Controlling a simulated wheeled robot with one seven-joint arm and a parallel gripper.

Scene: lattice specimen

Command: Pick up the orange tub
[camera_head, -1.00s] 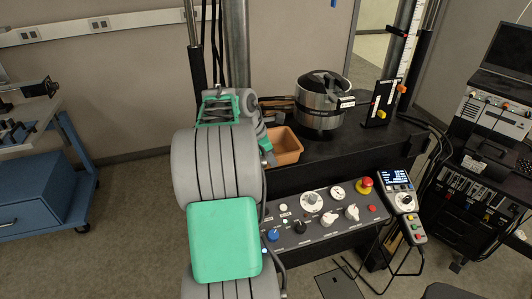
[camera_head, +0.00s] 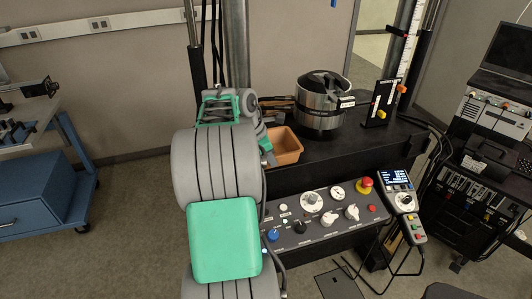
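The orange tub (camera_head: 287,146) sits on the black bench top, left of the silver pot. It looks like an open, rectangular box. My arm, grey with green pads, rises in front and hides part of the tub's left side. The end of my arm, with my gripper (camera_head: 267,154), is at the tub's left edge. Only a small grey part shows there. The fingers cannot be made out, so I cannot tell whether they are open or whether they touch the tub.
A silver pot (camera_head: 321,106) with a black lid stands right of the tub. Brown handle-like pieces (camera_head: 277,101) lie behind the tub. A control panel (camera_head: 325,217) with knobs and a red button is in front. A blue cabinet (camera_head: 36,191) stands at left.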

